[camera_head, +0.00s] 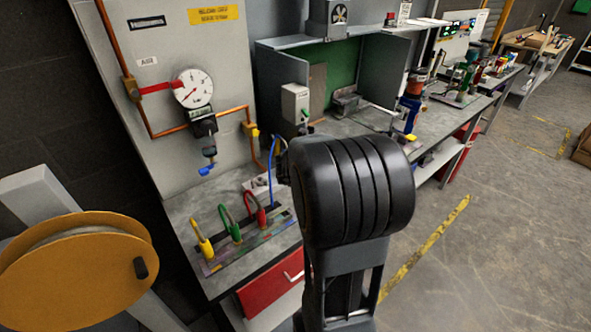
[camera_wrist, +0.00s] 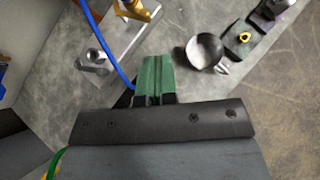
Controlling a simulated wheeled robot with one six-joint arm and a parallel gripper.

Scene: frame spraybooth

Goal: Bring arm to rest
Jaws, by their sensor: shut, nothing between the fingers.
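My arm (camera_head: 350,190) rises in the middle of the head view, its large black joint housing in front of the bench. My gripper (camera_wrist: 153,62) shows in the wrist view, its green fingers shut together with nothing between them. It is above a grey worktop (camera_wrist: 45,75). In the head view my gripper is hidden, probably behind the black housing. A blue hose (camera_wrist: 97,42) passes just left of the fingers.
A gauge panel (camera_head: 193,88) stands behind the small bench, with a strip of yellow, green and red hose fittings (camera_head: 235,232) on its top. A yellow reel (camera_head: 75,270) is at lower left. A spray booth (camera_head: 345,75) stands behind.

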